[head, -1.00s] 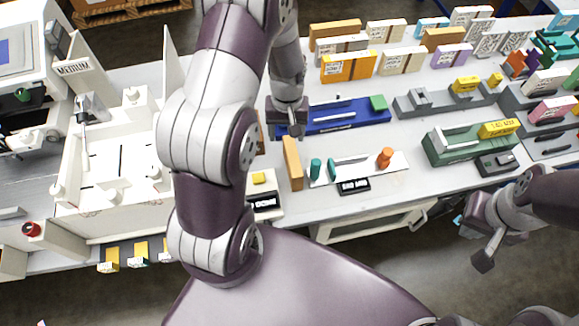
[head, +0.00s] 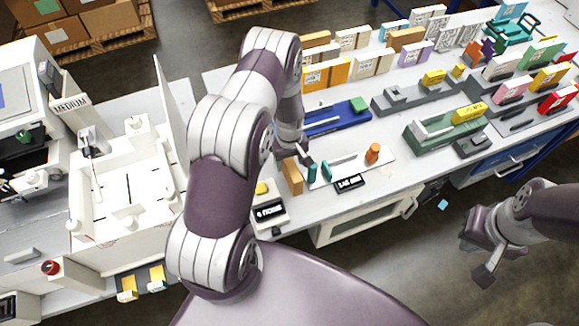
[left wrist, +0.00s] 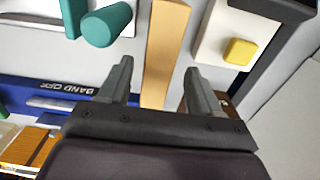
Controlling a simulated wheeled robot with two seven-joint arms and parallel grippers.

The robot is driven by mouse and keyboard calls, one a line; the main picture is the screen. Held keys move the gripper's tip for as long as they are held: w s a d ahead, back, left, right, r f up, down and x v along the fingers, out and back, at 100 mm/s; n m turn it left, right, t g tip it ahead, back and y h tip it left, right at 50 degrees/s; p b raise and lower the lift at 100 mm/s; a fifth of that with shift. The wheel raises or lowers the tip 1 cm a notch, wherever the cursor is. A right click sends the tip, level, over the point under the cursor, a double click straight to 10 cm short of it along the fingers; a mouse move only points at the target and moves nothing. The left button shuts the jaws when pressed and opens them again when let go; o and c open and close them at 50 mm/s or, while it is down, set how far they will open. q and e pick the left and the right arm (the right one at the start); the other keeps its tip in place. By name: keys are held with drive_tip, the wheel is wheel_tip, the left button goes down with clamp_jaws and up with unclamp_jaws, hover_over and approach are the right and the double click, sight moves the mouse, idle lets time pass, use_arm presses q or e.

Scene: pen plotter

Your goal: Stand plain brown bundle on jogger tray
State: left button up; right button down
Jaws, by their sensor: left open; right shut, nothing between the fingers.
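A plain brown bundle (head: 292,176) stands upright on the table, left of a white plate with green and orange pegs. My left gripper (head: 303,157) is just above and behind it, partly hidden by my arm in the head view. In the left wrist view the bundle (left wrist: 165,50) lies between the two open fingers of the left gripper (left wrist: 158,72), with gaps on both sides. A white walled tray (head: 150,238), which looks like the jogger tray, is at the left. My right gripper (head: 487,258) is shut and empty, off the table's front edge.
A box with a yellow button (head: 262,188) sits left of the bundle. A blue device (head: 335,118) lies behind it, and a green device (head: 430,138) stands to the right. Rows of coloured bundles (head: 372,62) stand at the back. A tall white panel (head: 170,108) edges the tray.

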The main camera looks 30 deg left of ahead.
use_arm(q)
drive_tip(key=f, duration=0.2)
drive_tip(key=shift+w+f, duration=0.25)
drive_tip(key=shift+f, duration=0.15)
drive_tip(key=shift+s+r, duration=0.1)
drive_tip(key=shift+s, duration=0.05)
drive_tip(key=shift+c, duration=0.9)
clamp_jaws()
